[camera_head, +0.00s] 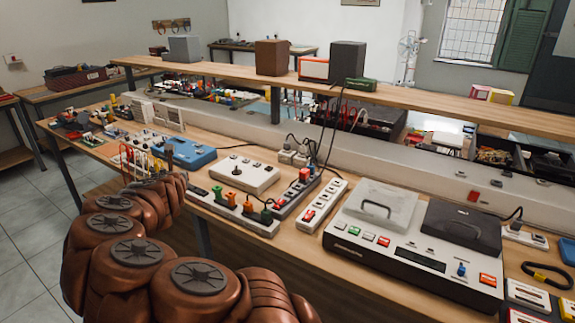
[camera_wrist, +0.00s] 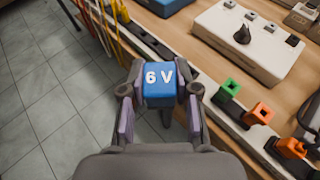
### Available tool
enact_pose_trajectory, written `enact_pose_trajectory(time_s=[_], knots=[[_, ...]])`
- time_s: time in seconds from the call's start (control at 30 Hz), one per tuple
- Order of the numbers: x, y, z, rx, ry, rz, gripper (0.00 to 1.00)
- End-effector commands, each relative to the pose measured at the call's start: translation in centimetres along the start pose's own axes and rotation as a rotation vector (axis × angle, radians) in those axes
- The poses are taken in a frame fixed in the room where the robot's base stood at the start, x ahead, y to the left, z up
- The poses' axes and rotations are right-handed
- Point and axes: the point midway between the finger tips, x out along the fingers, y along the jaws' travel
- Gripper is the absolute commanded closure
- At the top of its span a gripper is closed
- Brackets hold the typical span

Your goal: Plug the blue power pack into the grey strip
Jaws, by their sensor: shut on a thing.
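The blue power pack (camera_wrist: 160,98), marked "6 V", is in the wrist view. My gripper (camera_wrist: 160,88) is shut on it, one finger on each side. The pack is over the bench's front edge, with floor tiles visible beside and below it. A long pale strip with a greyish top (camera_wrist: 225,102) lies to its right, carrying green and orange plugs. This strip also shows in the head view (camera_head: 262,229). A darker grey strip (camera_head: 283,212) with a red switch lies just behind it. I cannot tell which one is the task's grey strip. In the head view my arm hides the pack.
A white box with a black knob (camera_head: 243,175) and a blue box (camera_head: 190,153) stand behind the strips. A white strip (camera_head: 312,218) and a large console (camera_head: 400,255) are to the right. Yellow and red cables (camera_wrist: 108,30) hang near my gripper.

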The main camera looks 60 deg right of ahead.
Motion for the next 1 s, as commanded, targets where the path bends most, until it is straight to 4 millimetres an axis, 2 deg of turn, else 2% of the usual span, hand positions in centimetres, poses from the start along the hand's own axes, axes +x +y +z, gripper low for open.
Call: enact_pose_trajectory(time_s=[0.03, 0.3, 0.47, 0.5, 0.6, 0.7, 0.8, 1.0], knots=[[0.8, -2.6, -0.1, 0.023, 0.000, -0.053, 1.00], [2.5, -15.4, 0.1, 0.137, 0.002, -0.328, 1.00], [2.3, -23.0, 0.2, 0.206, 0.003, -0.487, 1.00], [2.1, -24.9, 0.2, 0.221, 0.003, -0.529, 1.00], [1.4, -29.0, 0.3, 0.258, 0.002, -0.617, 1.00], [0.7, -32.1, 0.3, 0.286, 0.002, -0.685, 1.00], [0.1, -34.2, 0.4, 0.304, 0.001, -0.734, 1.00], [-0.3, -35.8, 0.3, 0.319, 0.001, -0.768, 1.00]])
